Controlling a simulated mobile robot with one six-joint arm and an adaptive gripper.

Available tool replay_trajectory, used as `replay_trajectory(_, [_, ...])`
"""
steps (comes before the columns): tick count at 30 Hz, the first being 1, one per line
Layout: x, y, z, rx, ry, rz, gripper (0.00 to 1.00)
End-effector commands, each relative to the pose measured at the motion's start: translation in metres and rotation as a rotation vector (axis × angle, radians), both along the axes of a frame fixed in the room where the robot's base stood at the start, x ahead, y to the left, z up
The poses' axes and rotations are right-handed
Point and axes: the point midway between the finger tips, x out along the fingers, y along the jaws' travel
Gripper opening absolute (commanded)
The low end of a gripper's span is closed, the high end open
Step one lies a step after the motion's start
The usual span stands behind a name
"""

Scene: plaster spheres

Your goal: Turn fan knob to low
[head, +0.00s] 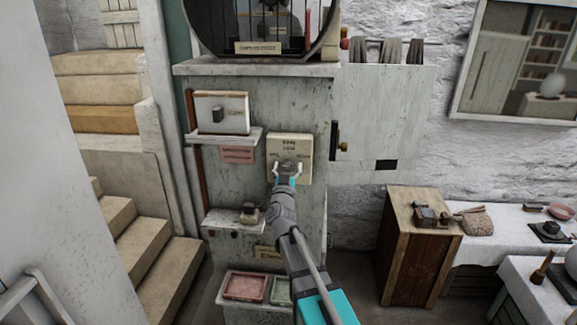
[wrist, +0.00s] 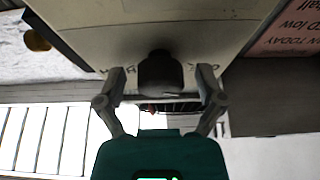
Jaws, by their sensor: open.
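The fan knob (wrist: 160,72) is a dark, rounded knob on a cream panel (head: 290,146) with dark lettering, mounted on the front of a worn grey cabinet. My gripper (head: 286,170) is in front of the panel's lower part and hides some of the knob in the head view. In the wrist view my gripper (wrist: 161,80) is open, with one finger on each side of the knob. I see no clear contact. The lettering beside the knob is partly covered by the fingers, so the knob's setting cannot be read.
A white box with a dark switch (head: 217,114) stands on a shelf to the left, above a pink sign (head: 238,155). A small dark object (head: 249,214) sits on a lower shelf. A cabinet door (head: 385,120) stands open to the right.

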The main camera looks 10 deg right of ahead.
Motion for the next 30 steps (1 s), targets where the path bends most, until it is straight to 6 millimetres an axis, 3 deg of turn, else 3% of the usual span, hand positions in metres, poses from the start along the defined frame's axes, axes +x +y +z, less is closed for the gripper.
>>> replay_trajectory(6, [-0.0002, 0.0000, -0.0002, 0.000, 0.000, 0.000, 0.86])
replay_trajectory(19, [-0.0002, 0.0000, -0.0002, 0.000, 0.000, 0.000, 0.06])
replay_trajectory(30, [0.0001, 0.0006, 0.0004, 0.038, -0.012, -0.001, 0.05])
